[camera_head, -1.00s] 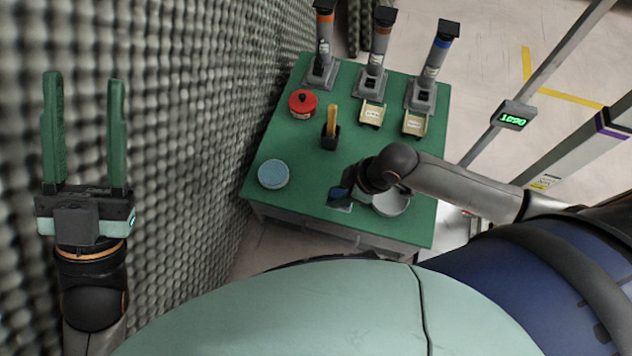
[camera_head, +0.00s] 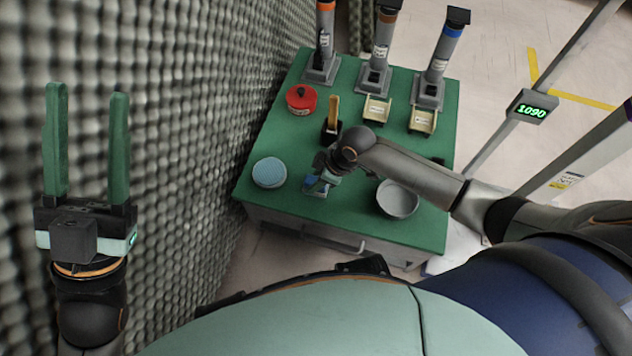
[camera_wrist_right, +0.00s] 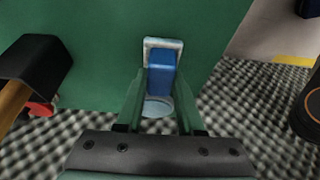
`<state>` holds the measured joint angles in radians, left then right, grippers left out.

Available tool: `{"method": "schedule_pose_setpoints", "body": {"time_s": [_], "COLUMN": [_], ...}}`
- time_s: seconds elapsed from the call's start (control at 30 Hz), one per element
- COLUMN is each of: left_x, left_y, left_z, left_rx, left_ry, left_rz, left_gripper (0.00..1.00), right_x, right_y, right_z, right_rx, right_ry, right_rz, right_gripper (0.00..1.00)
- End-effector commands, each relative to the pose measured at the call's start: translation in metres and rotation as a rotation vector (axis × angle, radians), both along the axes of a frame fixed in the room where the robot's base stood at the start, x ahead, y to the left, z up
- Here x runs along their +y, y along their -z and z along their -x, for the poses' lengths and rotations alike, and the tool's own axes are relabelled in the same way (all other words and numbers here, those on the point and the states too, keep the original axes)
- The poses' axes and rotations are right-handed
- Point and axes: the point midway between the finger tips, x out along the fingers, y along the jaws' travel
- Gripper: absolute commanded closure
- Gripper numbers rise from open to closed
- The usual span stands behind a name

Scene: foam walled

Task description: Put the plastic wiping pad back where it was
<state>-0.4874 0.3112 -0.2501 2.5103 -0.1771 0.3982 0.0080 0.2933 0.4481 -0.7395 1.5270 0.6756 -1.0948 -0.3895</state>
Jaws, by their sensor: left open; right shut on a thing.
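The wiping pad, a blue grip block on a pale flat base (camera_head: 317,190), is at the near middle of the green table (camera_head: 340,228). In the right wrist view its blue block (camera_wrist_right: 161,75) is between the green fingers. My right gripper (camera_head: 322,180) is shut on it, and the arm partly hides it in the head view. I cannot tell whether the base touches the table. My left gripper (camera_head: 88,145) is open and empty, beside the foam wall and away from the table.
A light blue round disc (camera_head: 270,172) lies left of the pad, a grey bowl (camera_head: 398,199) right. Foam wall (camera_head: 190,120) borders the left.

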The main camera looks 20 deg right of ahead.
Motion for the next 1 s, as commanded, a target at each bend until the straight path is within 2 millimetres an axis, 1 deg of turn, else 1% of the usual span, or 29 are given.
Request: {"method": "schedule_pose_setpoints", "body": {"time_s": [0.03,0.2,0.3,0.33,0.5,0.6,0.87,0.97,1.0], "left_x": [-0.001,-0.001,-0.002,-0.002,-0.002,-0.002,-0.001,-0.001,0.000], "left_y": [0.002,0.001,0.002,0.002,0.001,0.001,-0.001,-0.007,-0.011], "left_z": [0.000,0.000,0.000,0.000,0.000,0.001,0.000,0.000,0.000], "left_rx": [0.001,0.000,-0.001,-0.001,-0.001,-0.002,-0.002,-0.002,-0.002], "left_ry": [0.000,0.003,0.004,0.004,0.003,0.003,0.001,0.001,0.001], "left_rz": [-0.005,-0.010,-0.010,-0.010,-0.009,-0.009,-0.003,0.001,0.004], "left_gripper": [0.50,0.50,0.50,0.50,0.50,0.50,0.50,0.50,0.50], "right_x": [0.000,0.000,0.000,0.000,0.000,0.000,0.000,-0.003,-0.005], "right_y": [0.001,0.000,0.002,0.002,0.002,0.002,0.000,-0.009,-0.015], "right_z": [-0.001,0.000,0.000,0.000,0.000,0.000,0.000,0.001,0.002], "right_rx": [-0.002,-0.001,-0.001,0.000,0.000,0.000,-0.001,-0.001,-0.001], "right_ry": [0.000,0.000,0.001,0.001,0.001,0.001,0.000,0.002,0.002], "right_rz": [-0.001,0.000,-0.001,0.000,0.000,0.000,0.000,0.001,0.001], "right_gripper": [1.00,1.00,1.00,0.62,0.43,0.33,0.33,0.33,0.33]}}
